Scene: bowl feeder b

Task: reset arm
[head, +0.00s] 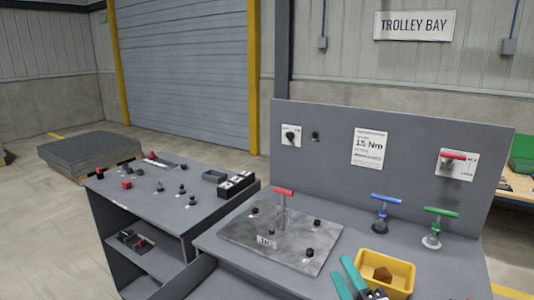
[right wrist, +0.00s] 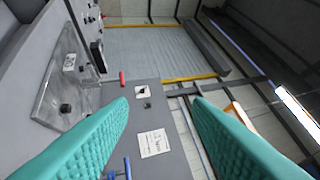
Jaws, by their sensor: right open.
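My right gripper (head: 341,268) has teal fingers and shows at the bottom of the head view, beside the yellow bin (head: 400,286). In the right wrist view its two fingers (right wrist: 160,103) are wide apart with nothing between them. A red T-handle tool (head: 283,192) stands upright at the metal plate (head: 240,233), which has several black knobs. A blue T-handle tool (head: 385,198) and a green T-handle tool (head: 441,211) stand on the bench to the right. A brown block (head: 383,274) lies in the yellow bin. My left gripper is not in view.
An upright grey panel (head: 330,185) with a 15 Nm sheet (head: 369,149) and a red-handled part (head: 453,155) stands behind the bench. A lower side table (head: 150,195) at left holds several small parts. Open floor lies beyond it.

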